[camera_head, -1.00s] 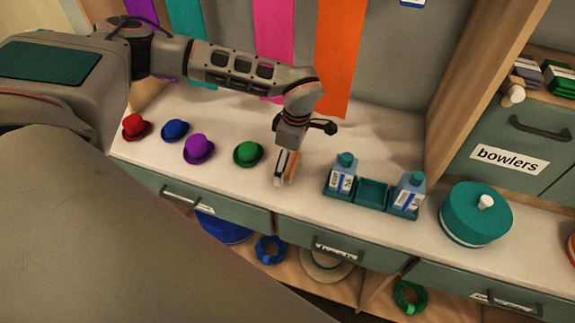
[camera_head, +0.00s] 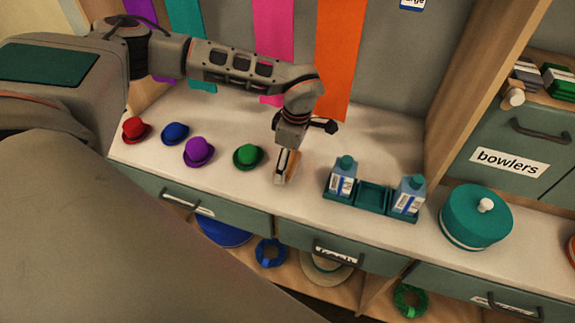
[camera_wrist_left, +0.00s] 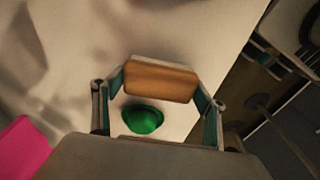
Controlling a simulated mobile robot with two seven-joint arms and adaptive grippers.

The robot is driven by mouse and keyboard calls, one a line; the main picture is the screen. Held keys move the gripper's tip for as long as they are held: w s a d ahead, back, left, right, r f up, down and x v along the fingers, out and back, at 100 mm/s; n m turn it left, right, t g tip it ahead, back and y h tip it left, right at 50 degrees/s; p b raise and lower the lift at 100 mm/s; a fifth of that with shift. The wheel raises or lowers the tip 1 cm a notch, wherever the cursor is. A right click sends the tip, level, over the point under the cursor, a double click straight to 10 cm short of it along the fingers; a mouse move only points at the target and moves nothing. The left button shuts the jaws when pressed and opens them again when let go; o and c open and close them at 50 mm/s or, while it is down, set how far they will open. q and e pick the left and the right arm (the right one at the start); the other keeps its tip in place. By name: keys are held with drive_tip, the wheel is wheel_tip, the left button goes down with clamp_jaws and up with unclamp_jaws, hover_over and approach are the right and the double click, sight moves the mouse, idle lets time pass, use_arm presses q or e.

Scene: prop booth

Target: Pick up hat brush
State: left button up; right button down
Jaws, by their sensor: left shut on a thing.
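The hat brush has a flat orange-brown wooden body; in the head view (camera_head: 294,167) it shows at the fingertips, just right of the green bowler, close to the counter. In the left wrist view the brush (camera_wrist_left: 160,82) lies crosswise between the fingers. My left gripper (camera_head: 284,172) points down and is shut on the brush; its fingers also frame it in the left wrist view (camera_wrist_left: 159,95). I cannot tell whether the brush touches the counter. The right gripper does not show.
Small red (camera_head: 135,130), blue (camera_head: 174,133), purple (camera_head: 198,151) and green (camera_head: 248,156) hats stand left of the gripper. A teal tray (camera_head: 371,196) with two bottles and a teal round box (camera_head: 476,215) stand to the right. Drawers lie below the counter's front edge (camera_head: 330,224).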

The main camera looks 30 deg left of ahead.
use_arm(q)
wheel_tip(320, 180, up, 18)
drive_tip(key=shift+r, duration=0.25)
